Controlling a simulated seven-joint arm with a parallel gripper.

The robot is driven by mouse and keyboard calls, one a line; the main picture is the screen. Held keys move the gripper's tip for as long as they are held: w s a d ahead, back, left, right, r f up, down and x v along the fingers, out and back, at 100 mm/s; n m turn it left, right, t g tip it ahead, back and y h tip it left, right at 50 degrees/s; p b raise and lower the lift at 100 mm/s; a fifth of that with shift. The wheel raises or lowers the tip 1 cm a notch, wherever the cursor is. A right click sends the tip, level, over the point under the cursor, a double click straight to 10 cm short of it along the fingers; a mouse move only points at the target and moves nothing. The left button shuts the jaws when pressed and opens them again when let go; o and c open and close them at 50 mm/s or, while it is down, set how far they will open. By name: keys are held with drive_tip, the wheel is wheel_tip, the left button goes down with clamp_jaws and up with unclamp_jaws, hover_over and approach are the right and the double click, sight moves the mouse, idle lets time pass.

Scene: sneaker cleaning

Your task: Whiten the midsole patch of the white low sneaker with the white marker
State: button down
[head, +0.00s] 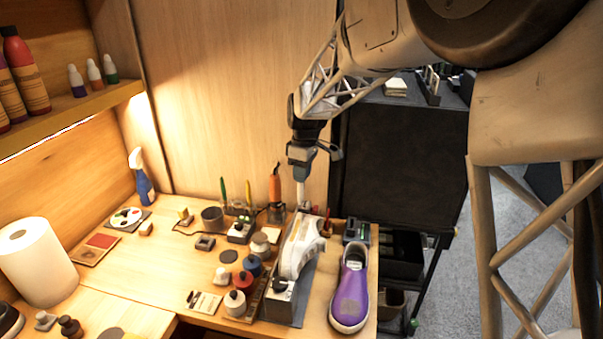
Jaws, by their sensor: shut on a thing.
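My gripper (301,171) points down above the sneaker's far end. It is shut on a slim pale upright thing, which looks like the white marker (300,192). The marker's lower end is close to the far end of the sneaker; I cannot tell whether they touch.
A purple shoe (351,290) lies right of the sneaker by the bench edge. An orange-handled tool (275,187) stands behind. A paper roll (38,262) and spray bottle (141,178) are farther left.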

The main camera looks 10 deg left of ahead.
sight(301, 190)
drive_tip(key=shift+f, duration=0.2)
drive_tip(key=shift+s+a+f, duration=0.1)
drive_tip(key=shift+f, duration=1.2)
drive_tip(key=shift+s+a+f, duration=0.1)
drive_tip(key=shift+f, duration=1.15)
drive_tip(key=shift+f, duration=0.6)
drive_tip(key=shift+s, duration=0.2)
drive_tip(key=shift+s, duration=0.35)
drive_tip(key=shift+w, duration=0.1)
drive_tip(key=shift+w, duration=0.95)
